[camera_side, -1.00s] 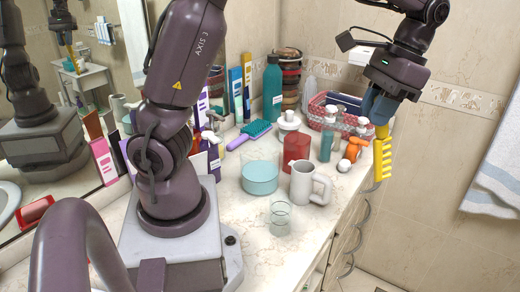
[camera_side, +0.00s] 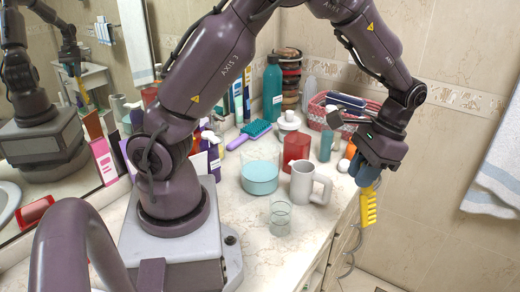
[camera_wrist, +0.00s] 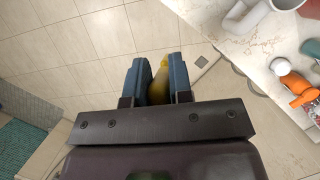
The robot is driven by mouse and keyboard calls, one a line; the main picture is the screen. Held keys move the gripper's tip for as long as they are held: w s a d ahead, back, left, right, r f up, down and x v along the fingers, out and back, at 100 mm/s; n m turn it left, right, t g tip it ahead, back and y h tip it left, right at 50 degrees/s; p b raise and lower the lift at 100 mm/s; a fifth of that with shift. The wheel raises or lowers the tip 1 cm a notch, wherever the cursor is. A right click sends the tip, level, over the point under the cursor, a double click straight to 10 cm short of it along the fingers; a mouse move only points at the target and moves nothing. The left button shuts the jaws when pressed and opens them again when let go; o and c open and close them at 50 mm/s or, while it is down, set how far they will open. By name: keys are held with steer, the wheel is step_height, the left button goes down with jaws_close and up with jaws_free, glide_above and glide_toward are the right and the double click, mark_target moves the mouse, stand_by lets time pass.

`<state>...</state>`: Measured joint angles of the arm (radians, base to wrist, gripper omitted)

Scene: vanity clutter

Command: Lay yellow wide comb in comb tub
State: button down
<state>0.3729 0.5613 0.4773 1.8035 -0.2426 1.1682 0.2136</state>
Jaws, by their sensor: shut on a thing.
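The yellow wide comb (camera_side: 369,208) hangs teeth-sideways and roughly upright below my gripper (camera_side: 367,182). The blue fingers are shut on its upper end. It is off the front right edge of the counter, over the floor. In the wrist view my gripper (camera_wrist: 160,80) shows the comb (camera_wrist: 159,91) end-on between its two fingers. No container is clearly marked as the comb tub; a round clear tub with a pale teal lower part (camera_side: 260,178) stands on the counter to the left, and I see no comb in it.
A white mug (camera_side: 302,183), a red cup (camera_side: 296,148) and a clear glass (camera_side: 280,218) stand near the teal tub. A pink basket (camera_side: 318,113), bottles and an orange-and-white item (camera_wrist: 296,85) crowd the counter's right side. Bare counter lies in front.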

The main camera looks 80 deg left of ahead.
steer(key=s+a+r+n+h, duration=0.1)
steer(key=s+a+r+n, duration=0.2)
steer(key=a, duration=0.5)
steer(key=s+a+r+n+h, duration=0.1)
steer(key=a+r+n, duration=0.1)
steer(key=a+r, duration=0.45)
steer(key=s+a+r+n+t, duration=0.1)
steer(key=s+a+r+n, duration=0.2)
steer(key=s, duration=0.4)
steer(key=s+a+r+n, duration=0.1)
steer(key=s+a+r, duration=0.3)
steer(key=s+a, duration=0.25)
step_height(320, 180, down, 19)
steer(key=d, duration=0.1)
steer(key=shift+s+f+h, duration=0.15)
steer(key=shift+s+h, duration=0.15)
